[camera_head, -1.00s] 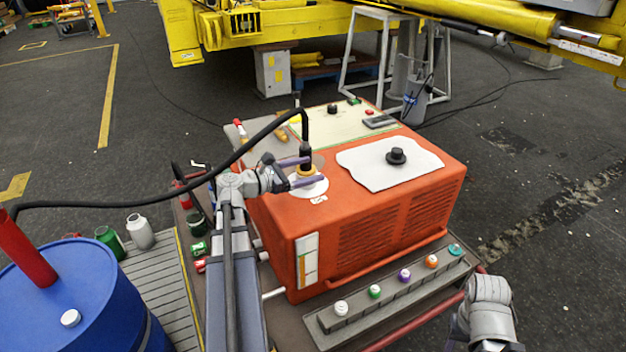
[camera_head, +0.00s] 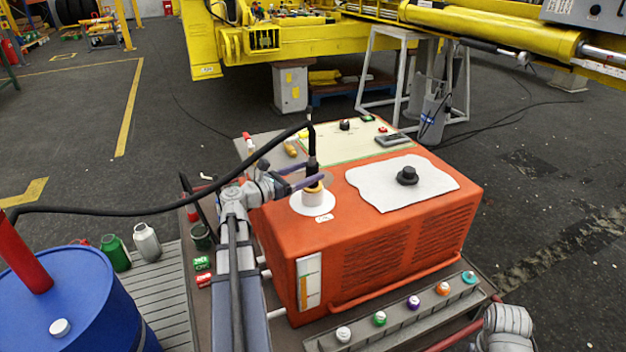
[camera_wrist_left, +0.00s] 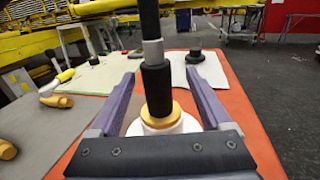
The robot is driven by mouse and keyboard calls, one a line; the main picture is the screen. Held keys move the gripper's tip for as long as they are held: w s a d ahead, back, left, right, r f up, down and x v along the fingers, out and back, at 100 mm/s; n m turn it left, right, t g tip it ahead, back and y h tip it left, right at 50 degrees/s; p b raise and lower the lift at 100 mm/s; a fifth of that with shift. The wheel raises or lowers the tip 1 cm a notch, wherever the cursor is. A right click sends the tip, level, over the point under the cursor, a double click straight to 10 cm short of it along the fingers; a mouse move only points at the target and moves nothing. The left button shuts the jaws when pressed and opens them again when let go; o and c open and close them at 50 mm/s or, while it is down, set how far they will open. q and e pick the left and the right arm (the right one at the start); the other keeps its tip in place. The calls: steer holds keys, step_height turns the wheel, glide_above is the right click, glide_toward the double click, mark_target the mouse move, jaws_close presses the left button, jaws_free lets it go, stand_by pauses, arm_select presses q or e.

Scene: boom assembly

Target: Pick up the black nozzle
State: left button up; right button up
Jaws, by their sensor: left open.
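The black nozzle (camera_head: 312,165) stands upright at the end of a black hose, above a gold ring (camera_head: 314,187) on a white round base on the orange box. In the left wrist view the nozzle (camera_wrist_left: 157,88) has a grey collar above it, with the gold ring (camera_wrist_left: 161,117) below. My left gripper (camera_head: 322,177) is open, with its purple fingers on either side of the nozzle. In the left wrist view, gaps show between the nozzle and both fingers (camera_wrist_left: 158,90). My right gripper is not visible; only part of my right arm shows at lower right.
The orange box (camera_head: 400,245) carries a white cloth (camera_head: 440,182) with a black knob-like piece (camera_head: 407,176). A strip with several coloured caps (camera_head: 413,303) lies along its front. A blue drum (camera_head: 75,310) stands at lower left, and the hose (camera_head: 130,208) arches across.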

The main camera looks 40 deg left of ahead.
arm_select(q)
steer(key=shift+a+f+b+x, duration=0.1)
steer(key=shift+f+b+x, duration=0.05)
steer(key=shift+x, duration=0.8)
steer(key=shift+a+f+b+x, duration=0.1)
steer(key=shift+f+b+x, duration=0.05)
steer(key=shift+x, duration=0.75)
steer(key=shift+a+f+b+x, duration=0.1)
steer(key=shift+f+b+x, duration=0.05)
steer(key=shift+x, duration=0.8)
jaws_close()
